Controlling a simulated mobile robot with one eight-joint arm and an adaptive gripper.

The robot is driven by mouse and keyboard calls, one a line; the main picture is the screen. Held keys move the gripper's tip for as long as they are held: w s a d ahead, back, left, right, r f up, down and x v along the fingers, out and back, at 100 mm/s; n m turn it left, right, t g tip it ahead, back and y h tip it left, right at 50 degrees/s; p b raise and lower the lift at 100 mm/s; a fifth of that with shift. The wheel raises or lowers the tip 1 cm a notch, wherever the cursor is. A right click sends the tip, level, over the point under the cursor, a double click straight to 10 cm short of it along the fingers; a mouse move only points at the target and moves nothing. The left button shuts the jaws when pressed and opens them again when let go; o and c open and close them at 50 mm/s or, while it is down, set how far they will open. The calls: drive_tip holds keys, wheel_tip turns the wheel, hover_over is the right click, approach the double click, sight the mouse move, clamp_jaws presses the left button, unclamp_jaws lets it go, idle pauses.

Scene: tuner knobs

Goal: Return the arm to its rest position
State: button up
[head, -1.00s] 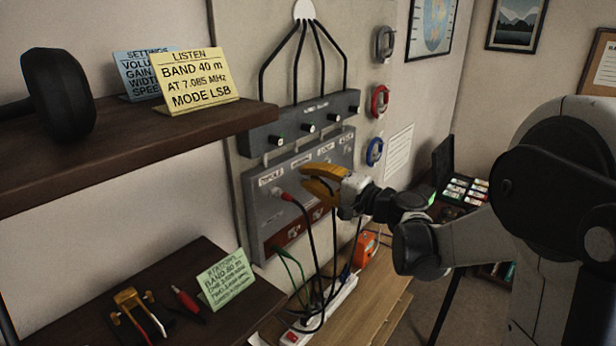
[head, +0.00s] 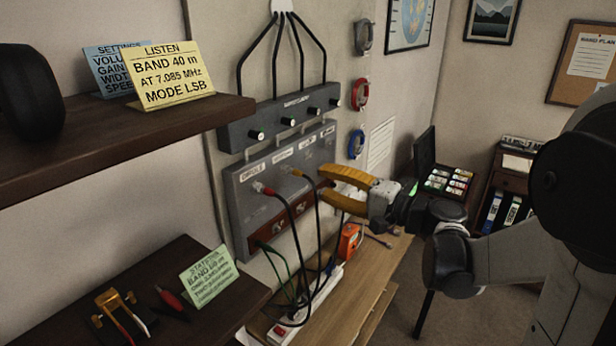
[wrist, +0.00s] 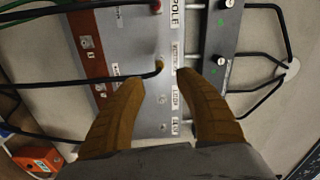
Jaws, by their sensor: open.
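My gripper (head: 325,186) has yellow fingers and is in front of the grey wall panel with labelled sockets (head: 235,215). The fingers are spread apart with nothing between them. In the wrist view the gripper (wrist: 157,76) is also open, with a yellow-tipped plug (wrist: 159,66) in the panel just beyond the fingertips. That plug carries a black cable and seems apart from the fingers. A red plug (head: 259,187) sits in the socket at the panel's left. My arm reaches in from the right side of the head view.
A grey box with several black knobs (head: 235,136) hangs above the panel. Black cables (head: 318,230) run down to a white power strip (head: 310,308) on the wooden bench. A dark shelf (head: 120,140) juts out at left. The floor (head: 400,300) at lower right looks clear.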

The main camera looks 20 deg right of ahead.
drive_tip(key=shift+s+d, duration=0.45)
drive_tip(key=shift+s, duration=0.15)
drive_tip(key=s+a+f+n+g+h+b, duration=0.2)
drive_tip(key=s+a+f+n+g+h, duration=0.25)
drive_tip(key=s+a+f+g, duration=0.45)
drive_tip(key=s+d+f+n+t+h+b, duration=0.1)
drive_tip(key=s+f+n+h, duration=0.4)
drive_tip(key=s, duration=0.6)
drive_tip(key=shift+s+d+f+h, duration=0.3)
drive_tip(key=shift+d+f+h, duration=0.2)
drive_tip(key=shift+d, duration=0.1)
